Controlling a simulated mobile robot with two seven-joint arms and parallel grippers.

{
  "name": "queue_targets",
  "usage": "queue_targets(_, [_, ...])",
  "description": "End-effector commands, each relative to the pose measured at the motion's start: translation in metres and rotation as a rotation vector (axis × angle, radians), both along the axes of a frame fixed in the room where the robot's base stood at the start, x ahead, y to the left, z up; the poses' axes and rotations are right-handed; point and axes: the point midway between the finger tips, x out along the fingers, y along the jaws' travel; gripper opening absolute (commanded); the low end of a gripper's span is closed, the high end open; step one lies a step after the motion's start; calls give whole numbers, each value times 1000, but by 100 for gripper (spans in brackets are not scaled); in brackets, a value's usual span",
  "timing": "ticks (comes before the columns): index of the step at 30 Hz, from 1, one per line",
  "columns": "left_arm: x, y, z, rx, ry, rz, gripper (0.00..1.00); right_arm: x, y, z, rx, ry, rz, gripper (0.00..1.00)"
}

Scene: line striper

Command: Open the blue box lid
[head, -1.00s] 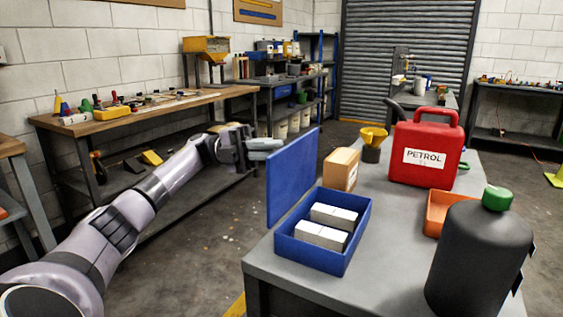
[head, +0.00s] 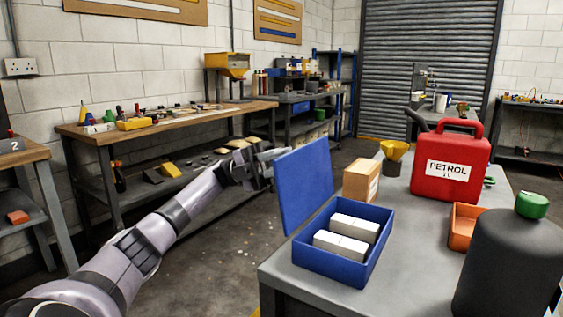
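The blue box (head: 345,268) stands on the near left part of the grey table, with white blocks inside. Its blue lid (head: 305,183) stands up, roughly vertical, along the box's left side, so the box is open on top. My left gripper (head: 272,156) is at the lid's upper left edge, on the far side from the box's inside. Its fingertips are partly hidden near the lid, and I cannot tell whether they touch it or how far apart they are. My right gripper is not in view.
Behind the box stand a cardboard box (head: 362,181), a yellow funnel (head: 394,152) and a red petrol can (head: 448,168). An orange tray (head: 463,229) and a dark bottle with green cap (head: 510,262) stand at right. Floor left of the table is open.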

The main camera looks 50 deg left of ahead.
Motion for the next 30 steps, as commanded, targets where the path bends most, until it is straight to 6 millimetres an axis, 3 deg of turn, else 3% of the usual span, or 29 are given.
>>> queue_targets(13, [-1, 4, -2, 1, -1, 0, 36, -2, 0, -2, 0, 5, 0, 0])
queue_targets(30, [-17, 56, -23, -1, -1, 3, 36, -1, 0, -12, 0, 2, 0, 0])
